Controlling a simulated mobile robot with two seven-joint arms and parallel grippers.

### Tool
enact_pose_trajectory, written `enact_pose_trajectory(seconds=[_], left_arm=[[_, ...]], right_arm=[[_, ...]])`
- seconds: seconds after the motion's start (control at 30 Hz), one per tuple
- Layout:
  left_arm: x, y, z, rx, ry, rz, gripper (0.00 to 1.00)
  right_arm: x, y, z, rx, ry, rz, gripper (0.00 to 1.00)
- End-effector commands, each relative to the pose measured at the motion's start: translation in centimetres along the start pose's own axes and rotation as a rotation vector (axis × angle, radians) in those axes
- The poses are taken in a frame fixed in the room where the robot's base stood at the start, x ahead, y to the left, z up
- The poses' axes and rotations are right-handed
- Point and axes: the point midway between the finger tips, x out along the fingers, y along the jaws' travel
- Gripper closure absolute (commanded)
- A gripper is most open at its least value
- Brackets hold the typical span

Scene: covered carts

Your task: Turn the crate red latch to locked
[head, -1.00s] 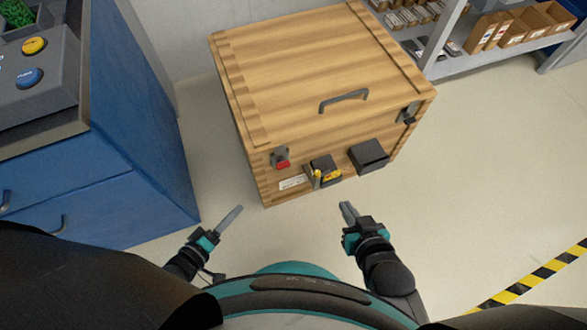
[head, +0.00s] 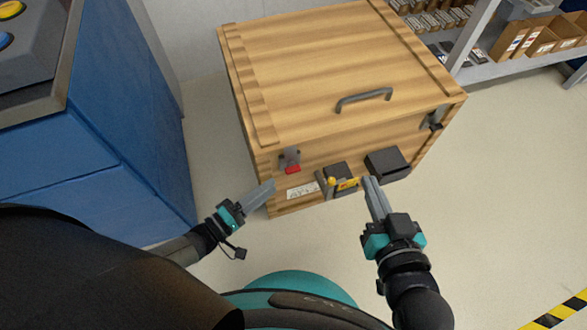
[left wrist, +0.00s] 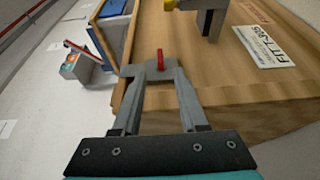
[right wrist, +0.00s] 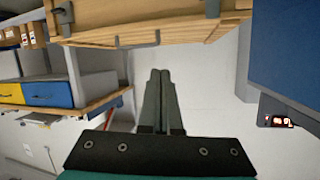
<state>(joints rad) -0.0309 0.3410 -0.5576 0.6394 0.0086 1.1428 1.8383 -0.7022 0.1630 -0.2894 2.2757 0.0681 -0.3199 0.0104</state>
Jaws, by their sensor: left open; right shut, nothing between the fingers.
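The wooden crate (head: 330,75) stands in front of me. Its red latch (head: 292,170) sits at the left of the crate's front on a grey mount (head: 289,155). My left gripper (head: 270,187) is open just below and left of the latch. In the left wrist view the red latch (left wrist: 160,60) shows between the open fingertips of the left gripper (left wrist: 151,70); I cannot tell whether they touch it. My right gripper (head: 370,182) is shut and empty, in front of the crate below the black box. Its closed fingers also show in the right wrist view (right wrist: 160,78).
On the crate front are a white label (head: 302,191), a yellow-handled fitting (head: 346,184), a black box (head: 387,163) and a grey side clasp (head: 433,119). A grey handle (head: 364,97) is on the lid. A blue cabinet (head: 125,130) stands left; shelving (head: 490,60) stands right.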

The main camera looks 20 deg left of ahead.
Motion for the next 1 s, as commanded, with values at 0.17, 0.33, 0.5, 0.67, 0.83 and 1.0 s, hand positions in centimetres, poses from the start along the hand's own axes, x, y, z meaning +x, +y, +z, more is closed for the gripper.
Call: enact_pose_trajectory(seconds=[0.17,0.33,0.5,0.67,0.83,1.0], left_arm=[[4.2,-0.1,0.1,0.0,0.0,0.004,0.57],[6.8,-0.1,0.0,0.0,0.0,0.002,0.57],[8.2,-0.1,0.0,0.0,0.0,0.0,0.57],[8.8,-0.1,0.0,0.0,0.0,-0.002,0.57],[8.9,-0.1,0.1,0.0,0.0,-0.002,0.57],[8.9,-0.1,0.0,0.0,0.0,-0.002,0.62]], right_arm=[[-0.1,-0.8,-0.1,0.019,0.087,-0.021,1.0],[-0.4,-1.4,-0.6,0.038,0.172,-0.036,1.0],[-0.8,-1.9,-1.0,0.052,0.234,-0.046,1.0],[-1.0,-2.0,-1.2,0.058,0.261,-0.05,1.0],[-1.0,-2.1,-1.3,0.059,0.268,-0.051,1.0],[-1.0,-2.0,-1.3,0.059,0.267,-0.051,1.0]])
